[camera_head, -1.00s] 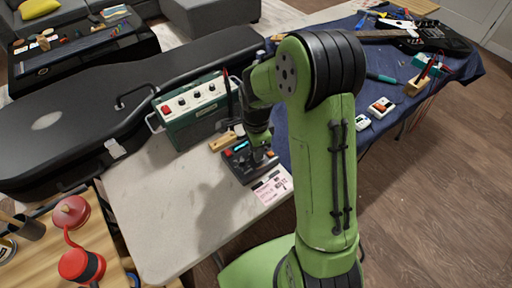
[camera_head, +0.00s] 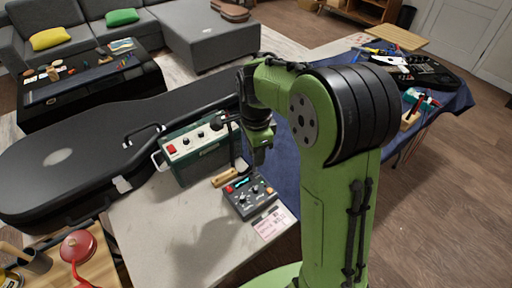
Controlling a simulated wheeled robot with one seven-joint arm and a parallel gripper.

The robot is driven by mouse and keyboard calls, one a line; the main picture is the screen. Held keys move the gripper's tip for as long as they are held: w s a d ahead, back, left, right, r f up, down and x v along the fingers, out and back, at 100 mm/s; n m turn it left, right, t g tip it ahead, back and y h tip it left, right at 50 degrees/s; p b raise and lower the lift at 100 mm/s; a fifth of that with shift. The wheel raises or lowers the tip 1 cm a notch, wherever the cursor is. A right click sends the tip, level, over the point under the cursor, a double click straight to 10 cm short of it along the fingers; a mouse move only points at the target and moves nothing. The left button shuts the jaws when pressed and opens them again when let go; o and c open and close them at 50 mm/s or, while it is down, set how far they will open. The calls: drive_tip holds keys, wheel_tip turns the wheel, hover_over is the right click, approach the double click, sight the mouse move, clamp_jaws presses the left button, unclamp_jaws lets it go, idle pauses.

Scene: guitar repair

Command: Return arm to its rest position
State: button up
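My green arm stands at the right of centre in the head view. It bends over at the top, and its wrist points down over the table. My gripper (camera_head: 258,160) hangs at the end of the wrist, above the back edge of the dark pedal box (camera_head: 250,197). The fingers are small and dark here, and I cannot tell whether they are open or shut. The pedal box, with knobs and a small lit screen, sits on the pale table (camera_head: 165,225). A pink and white card (camera_head: 270,222) lies in front of it.
A green amplifier (camera_head: 200,150) with a handle and a wooden block (camera_head: 226,176) stand near the pedal box. A black guitar case (camera_head: 75,160) lies behind. A blue-covered bench (camera_head: 285,165) with tools and a guitar is on the right. The pale table's front is clear.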

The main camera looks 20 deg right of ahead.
idle(0.4)
drive_tip(key=s+a+r+n+t+p, duration=0.1)
drive_tip(key=s+r+n+t+p, duration=0.1)
drive_tip(key=s+r+n, duration=0.5)
drive_tip(key=s+a+r+n+t+p, duration=0.1)
drive_tip(key=s+r+n+t+p, duration=0.2)
drive_tip(key=s+r+n, duration=0.4)
drive_tip(key=s+n, duration=0.4)
drive_tip(key=s, duration=0.2)
drive_tip(key=shift+r+t+p, duration=0.3)
drive_tip(key=shift+r, duration=0.05)
